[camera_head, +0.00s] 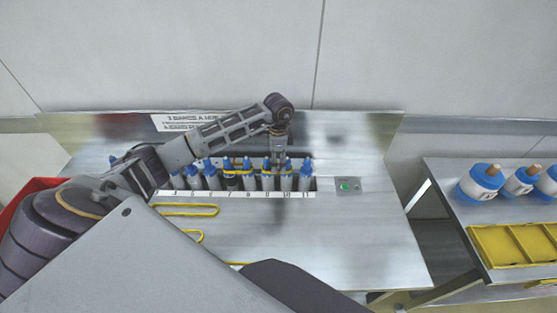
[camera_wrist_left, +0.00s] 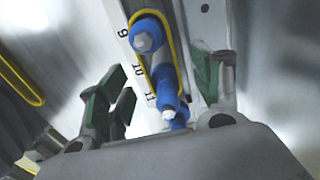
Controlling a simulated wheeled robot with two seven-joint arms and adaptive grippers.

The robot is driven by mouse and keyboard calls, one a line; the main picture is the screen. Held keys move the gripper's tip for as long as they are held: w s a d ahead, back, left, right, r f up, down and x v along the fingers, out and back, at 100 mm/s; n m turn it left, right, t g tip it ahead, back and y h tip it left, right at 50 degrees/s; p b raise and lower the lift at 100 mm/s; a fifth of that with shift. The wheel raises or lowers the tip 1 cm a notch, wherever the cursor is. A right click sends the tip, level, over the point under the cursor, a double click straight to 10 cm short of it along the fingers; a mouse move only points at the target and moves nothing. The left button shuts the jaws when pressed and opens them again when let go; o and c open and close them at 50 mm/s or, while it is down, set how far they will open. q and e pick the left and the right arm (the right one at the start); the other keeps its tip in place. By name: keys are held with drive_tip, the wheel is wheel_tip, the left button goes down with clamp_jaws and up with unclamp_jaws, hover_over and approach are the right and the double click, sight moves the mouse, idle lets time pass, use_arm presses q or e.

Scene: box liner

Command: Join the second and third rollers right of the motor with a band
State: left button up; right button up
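A row of grey rollers with blue tips (camera_head: 209,173) stands in a slot of the metal bench, above a number strip. One darker body (camera_head: 232,181) among them may be the motor; I cannot be sure. My left gripper (camera_head: 279,160) points down over the right part of the row. In the left wrist view the left gripper (camera_wrist_left: 165,92) has its green-padded fingers apart. A blue tip (camera_wrist_left: 147,36) near 9 and another (camera_wrist_left: 168,100) near 11 show between them. A yellow band (camera_wrist_left: 178,58) runs along both tips and seems to loop them. Its near end is partly hidden.
Loose yellow bands (camera_head: 187,210) lie on the bench front (camera_head: 330,235). A side table holds blue-and-white spools (camera_head: 482,183) and a yellow tray (camera_head: 510,245). A red bin (camera_head: 30,188) is at left.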

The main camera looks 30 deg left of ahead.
use_arm(q)
drive_tip(key=shift+r, duration=0.1)
wheel_tip(320, 180, up, 12)
idle(1.0)
idle(0.6)
